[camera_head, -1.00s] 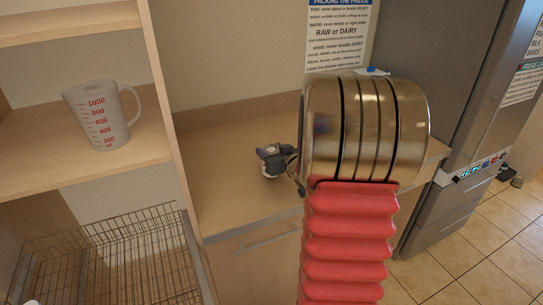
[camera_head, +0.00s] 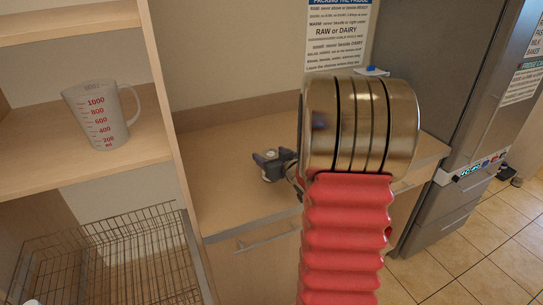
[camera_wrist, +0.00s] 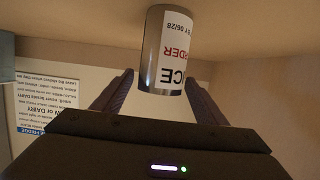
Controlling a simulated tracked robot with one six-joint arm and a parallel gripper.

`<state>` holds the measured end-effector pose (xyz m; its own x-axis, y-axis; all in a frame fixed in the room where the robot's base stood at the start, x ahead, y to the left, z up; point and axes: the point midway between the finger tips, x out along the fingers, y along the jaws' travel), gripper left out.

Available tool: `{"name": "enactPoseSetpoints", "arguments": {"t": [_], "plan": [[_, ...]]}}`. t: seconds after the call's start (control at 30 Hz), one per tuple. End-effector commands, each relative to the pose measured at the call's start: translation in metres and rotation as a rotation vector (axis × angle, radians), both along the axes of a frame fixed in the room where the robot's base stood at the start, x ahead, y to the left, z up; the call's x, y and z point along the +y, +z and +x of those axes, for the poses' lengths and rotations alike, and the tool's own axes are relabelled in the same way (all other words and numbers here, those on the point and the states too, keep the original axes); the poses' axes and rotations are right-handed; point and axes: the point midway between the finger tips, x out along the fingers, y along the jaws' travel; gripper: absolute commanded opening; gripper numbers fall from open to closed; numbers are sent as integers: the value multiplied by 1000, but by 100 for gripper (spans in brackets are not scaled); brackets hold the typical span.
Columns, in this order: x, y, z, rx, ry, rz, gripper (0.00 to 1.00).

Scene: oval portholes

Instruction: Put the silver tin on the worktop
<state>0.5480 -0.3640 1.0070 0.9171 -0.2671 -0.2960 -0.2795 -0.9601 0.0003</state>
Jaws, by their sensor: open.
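The silver tin (camera_wrist: 152,45), with a white label in red and black print, shows in the upside-down wrist view. It appears to stand on the worktop, beyond the gap between my fingers, with clear space to either finger. My gripper (camera_wrist: 160,82) is open and empty; its two fingers show left and right of the tin's near end. In the head view my gripper (camera_head: 266,160) is low over the worktop (camera_head: 225,190), and a small pale part of the tin (camera_head: 268,179) seems to show under it. The rest is hidden there.
A shelf unit at left holds a measuring jug (camera_head: 102,115) and a wire basket (camera_head: 110,255). A sign (camera_head: 338,35) hangs on the wall behind. A grey fridge (camera_head: 455,90) stands at right. The worktop left of my gripper is bare.

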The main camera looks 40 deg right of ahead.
Motion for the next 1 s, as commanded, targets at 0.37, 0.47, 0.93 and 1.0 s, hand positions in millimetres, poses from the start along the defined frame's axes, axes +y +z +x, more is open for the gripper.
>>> {"name": "enactPoseSetpoints", "arguments": {"t": [0.37, 0.47, 0.93, 1.0], "plan": [[3, 6, -12, 0, -1, 0, 66], [6, 10, -22, 0, -1, -1, 66], [22, 28, -79, -2, -3, -1, 66], [24, 31, -87, 0, -3, -2, 66]]}}
